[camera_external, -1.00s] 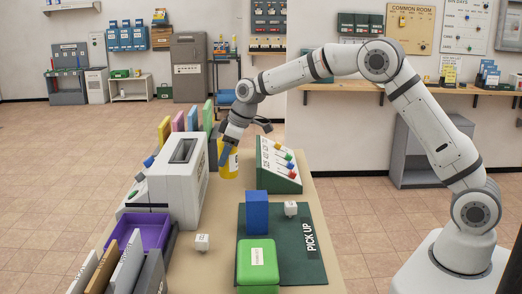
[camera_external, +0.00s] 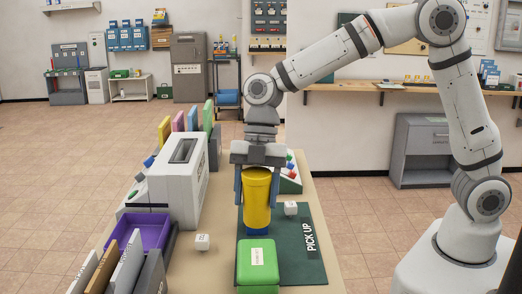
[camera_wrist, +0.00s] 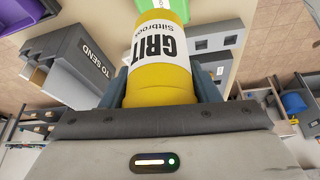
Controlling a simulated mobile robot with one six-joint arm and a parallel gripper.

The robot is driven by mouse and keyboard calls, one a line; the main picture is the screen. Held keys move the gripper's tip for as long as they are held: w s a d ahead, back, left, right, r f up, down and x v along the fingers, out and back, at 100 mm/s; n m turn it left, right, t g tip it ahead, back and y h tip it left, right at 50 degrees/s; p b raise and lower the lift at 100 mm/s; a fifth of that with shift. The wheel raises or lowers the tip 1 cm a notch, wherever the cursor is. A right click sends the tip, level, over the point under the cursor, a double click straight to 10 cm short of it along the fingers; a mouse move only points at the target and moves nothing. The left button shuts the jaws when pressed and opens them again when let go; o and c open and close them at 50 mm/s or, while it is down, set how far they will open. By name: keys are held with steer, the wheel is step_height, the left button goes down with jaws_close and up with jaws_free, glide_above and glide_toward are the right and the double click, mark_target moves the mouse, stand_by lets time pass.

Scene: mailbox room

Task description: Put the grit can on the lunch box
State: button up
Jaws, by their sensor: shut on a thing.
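The grit can (camera_external: 257,200) is a yellow cylinder. My gripper (camera_external: 257,188) is shut on its sides and holds it upright over the dark green mat. In the wrist view the can (camera_wrist: 161,75) shows its "GRIT" label between the fingers. The green box (camera_external: 258,262) with a white label, which I take as the lunch box, lies on the mat nearer the camera than the can. A green edge (camera_wrist: 179,8) shows beyond the can in the wrist view.
The "PICK UP" mat (camera_external: 300,262) covers the table's right front. Small white cubes stand at its left (camera_external: 202,242) and behind the can's right (camera_external: 291,208). A white machine (camera_external: 178,180), purple tray (camera_external: 140,232) and grey sorter stand left.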

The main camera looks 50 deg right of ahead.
step_height(320, 180, down, 9)
steer(key=shift+r+p, duration=0.1)
steer(key=shift+p, duration=0.75)
steer(key=shift+f, duration=0.2)
steer(key=shift+f+b, duration=0.2)
steer(key=shift+b, duration=0.1)
steer(key=o, duration=1.3)
steer(key=shift+r, duration=0.1)
steer(key=shift+r, duration=0.1)
steer(key=b+v, duration=0.1)
steer(key=v, duration=1.1)
